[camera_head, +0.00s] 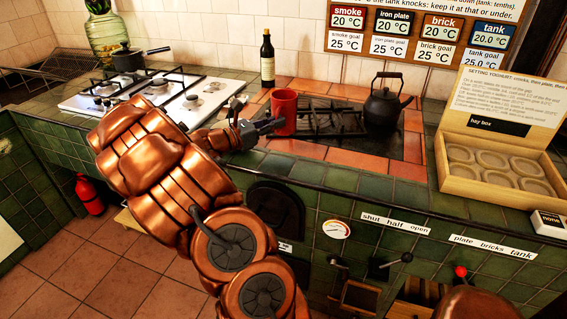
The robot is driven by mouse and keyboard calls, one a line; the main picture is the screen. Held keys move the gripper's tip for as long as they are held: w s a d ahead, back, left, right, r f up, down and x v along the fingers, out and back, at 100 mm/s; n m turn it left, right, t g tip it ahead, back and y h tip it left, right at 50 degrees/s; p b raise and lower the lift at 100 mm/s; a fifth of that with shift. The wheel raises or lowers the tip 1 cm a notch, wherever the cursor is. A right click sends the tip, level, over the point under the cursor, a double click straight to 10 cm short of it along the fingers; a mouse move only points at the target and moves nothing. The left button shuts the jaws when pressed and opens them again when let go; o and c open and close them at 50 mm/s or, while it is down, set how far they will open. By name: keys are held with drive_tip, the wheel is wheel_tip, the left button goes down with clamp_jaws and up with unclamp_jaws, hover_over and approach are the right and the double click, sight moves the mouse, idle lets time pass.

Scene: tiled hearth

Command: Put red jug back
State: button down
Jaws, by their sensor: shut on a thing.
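The red jug (284,113) is upright at the left edge of the dark iron grate, over the orange tile border. I cannot tell whether its base touches the surface. My gripper (270,126) reaches in from the left, low on the jug's left side, and is shut on it. The fingers are small in this view and the exact grip is hard to see.
A black kettle (384,104) stands on the right of the iron grate (333,119). A dark bottle (267,59) is behind the jug. A white gas hob (150,95) with a pan (128,58) is left; an open hay box (497,150) is right.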

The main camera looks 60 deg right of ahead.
drive_tip(key=shift+m+g+y, duration=0.3)
drive_tip(key=shift+g, duration=0.1)
drive_tip(key=shift+s+d+f, duration=0.15)
drive_tip(key=shift+s+f, duration=0.1)
drive_tip(key=shift+f, duration=1.45)
drive_tip(key=shift+s+d+f, duration=0.15)
drive_tip(key=shift+s+f, duration=0.1)
drive_tip(key=shift+f, duration=1.45)
drive_tip(key=shift+s+d+f, duration=0.15)
drive_tip(key=shift+s+f, duration=0.1)
drive_tip(key=shift+f, duration=1.45)
drive_tip(key=c, duration=1.2)
unclamp_jaws()
drive_tip(key=shift+f, duration=0.1)
drive_tip(key=shift+c, duration=0.2)
